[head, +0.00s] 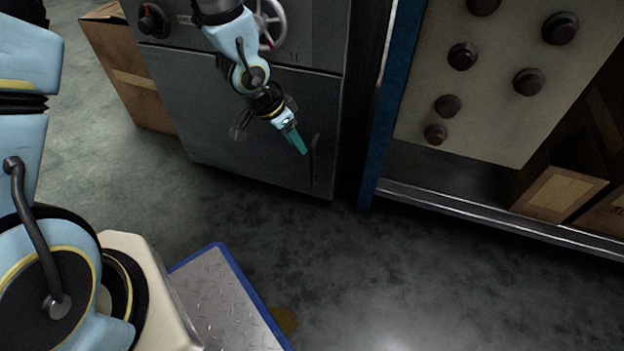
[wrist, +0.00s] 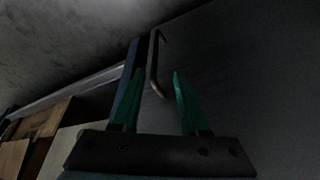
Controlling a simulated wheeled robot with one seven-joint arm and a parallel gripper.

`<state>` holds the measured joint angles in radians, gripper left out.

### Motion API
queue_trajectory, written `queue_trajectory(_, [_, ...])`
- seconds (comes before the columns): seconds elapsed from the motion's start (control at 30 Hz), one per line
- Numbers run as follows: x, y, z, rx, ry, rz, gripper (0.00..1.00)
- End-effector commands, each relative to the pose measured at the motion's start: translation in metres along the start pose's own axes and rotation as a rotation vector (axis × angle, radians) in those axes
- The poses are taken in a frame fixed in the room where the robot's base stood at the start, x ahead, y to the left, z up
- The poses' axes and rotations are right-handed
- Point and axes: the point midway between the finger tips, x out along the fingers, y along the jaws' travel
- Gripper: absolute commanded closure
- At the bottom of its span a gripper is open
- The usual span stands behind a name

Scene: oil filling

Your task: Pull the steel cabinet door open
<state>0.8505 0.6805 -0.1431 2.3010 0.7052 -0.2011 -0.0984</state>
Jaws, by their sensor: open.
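The steel cabinet door (head: 240,125) is a dark grey panel at the top centre of the head view, and it looks closed. Its dark bar handle (head: 313,160) is near the door's right edge. My gripper (head: 302,151) has teal fingers and is just left of the handle in the head view. In the wrist view my gripper (wrist: 154,88) is open, and the bent handle (wrist: 153,65) shows between and beyond the fingertips. I cannot tell whether a finger touches it. The door surface (wrist: 235,60) fills the right of the wrist view.
A blue-framed shelf (head: 390,110) with a beige panel of dark knobs (head: 500,80) stands to the right. Cardboard boxes (head: 565,185) sit on its lower level. Another cardboard box (head: 130,75) is left of the cabinet.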

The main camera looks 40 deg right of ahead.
Motion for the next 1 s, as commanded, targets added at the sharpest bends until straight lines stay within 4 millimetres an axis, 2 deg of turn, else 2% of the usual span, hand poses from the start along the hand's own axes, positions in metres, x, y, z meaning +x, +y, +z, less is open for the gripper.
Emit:
queue_trajectory(0.03, [0.01,0.005,0.001,0.013,0.003,0.009,0.55])
queue_trajectory(0.27, [0.03,0.009,0.0,0.023,0.006,0.016,0.55])
queue_trajectory(0.5, [0.076,0.009,0.001,0.023,0.005,0.015,0.55])
queue_trajectory(0.7, [0.105,0.009,0.0,0.022,0.005,0.015,0.55])
queue_trajectory(1.0, [0.119,0.009,-0.002,0.02,0.006,0.014,0.55])
